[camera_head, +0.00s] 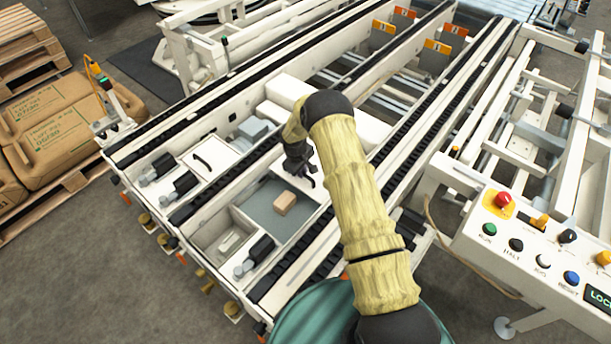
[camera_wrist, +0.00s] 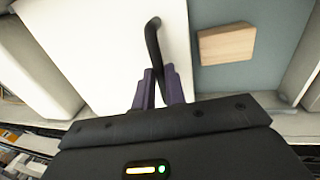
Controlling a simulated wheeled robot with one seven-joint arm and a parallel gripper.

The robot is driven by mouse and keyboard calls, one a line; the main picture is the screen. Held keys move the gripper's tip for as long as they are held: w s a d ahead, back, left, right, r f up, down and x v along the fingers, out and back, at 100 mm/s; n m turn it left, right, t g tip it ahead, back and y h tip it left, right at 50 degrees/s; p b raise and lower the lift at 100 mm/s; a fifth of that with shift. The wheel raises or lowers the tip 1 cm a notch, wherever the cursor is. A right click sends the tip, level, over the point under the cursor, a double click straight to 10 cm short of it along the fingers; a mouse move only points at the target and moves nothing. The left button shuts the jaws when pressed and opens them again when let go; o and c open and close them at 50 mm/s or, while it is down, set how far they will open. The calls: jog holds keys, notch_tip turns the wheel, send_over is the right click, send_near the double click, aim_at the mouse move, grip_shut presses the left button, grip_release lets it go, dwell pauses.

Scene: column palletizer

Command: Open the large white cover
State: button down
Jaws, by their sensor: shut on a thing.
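The large white cover (camera_wrist: 115,40) fills the left middle of the wrist view as a flat white panel with a black curved handle (camera_wrist: 152,35). My gripper (camera_wrist: 159,85) is shut on this handle, with its dark purple fingers on either side of the bar. In the head view my gripper (camera_head: 308,180) reaches down at the cover, and my forearm hides much of it. Beside the cover, a grey-floored compartment (camera_head: 258,200) lies uncovered. A light wooden block (camera_head: 285,203) rests on that floor; it also shows in the wrist view (camera_wrist: 227,45).
A smaller white cover with a black handle (camera_head: 209,160) lies to the left. An open white bin (camera_head: 222,232) lies in front of the grey compartment. Black conveyor rails run along both sides. A control panel (camera_head: 530,240) stands at the right, and sacks on a pallet (camera_head: 60,125) at the left.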

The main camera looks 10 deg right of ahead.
jog(key=shift+w+d, duration=0.15)
jog(key=shift+d, duration=0.05)
jog(key=c, duration=1.5)
grip_release()
jog(key=shift+o, duration=0.2)
jog(key=shift+r, duration=0.15)
notch_tip(320, 180, up, 17)
jog(key=s+a+p, duration=0.1)
jog(key=s+a, duration=0.1)
jog(key=shift+a, duration=0.35)
jog(key=shift+s, duration=0.1)
